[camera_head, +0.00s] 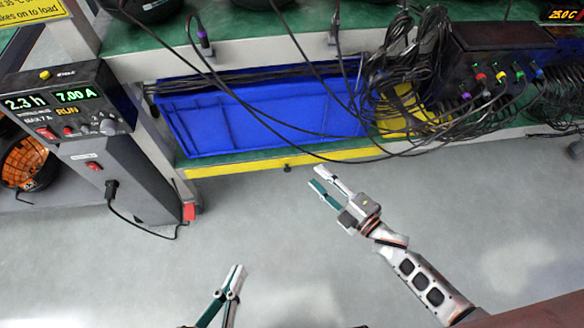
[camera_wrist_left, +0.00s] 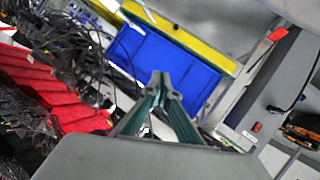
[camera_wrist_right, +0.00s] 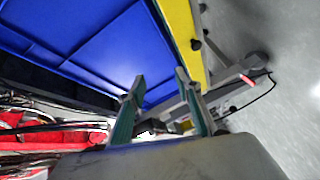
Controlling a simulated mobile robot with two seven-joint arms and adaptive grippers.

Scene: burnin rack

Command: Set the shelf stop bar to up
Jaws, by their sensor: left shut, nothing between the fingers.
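The shelf stop bar looks like the long yellow strip (camera_head: 235,166) along the front edge of the lower shelf, with a small black knob (camera_head: 287,168) near its middle. In the right wrist view the yellow bar (camera_wrist_right: 179,22) and black knob (camera_wrist_right: 196,45) are close, beyond the fingers. My right gripper (camera_head: 317,174) is open and empty, just in front of the bar and right of the knob, apart from both in the picture. My left gripper (camera_head: 239,268) is shut and empty, low over the floor, away from the shelf. Whether the bar is up or down is unclear.
A blue crate (camera_head: 215,125) stands on the shelf behind the bar. Loose black cables (camera_head: 400,90) hang over the crate and bar at the right. A grey power unit (camera_head: 65,108) stands at the left. The floor in front is clear.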

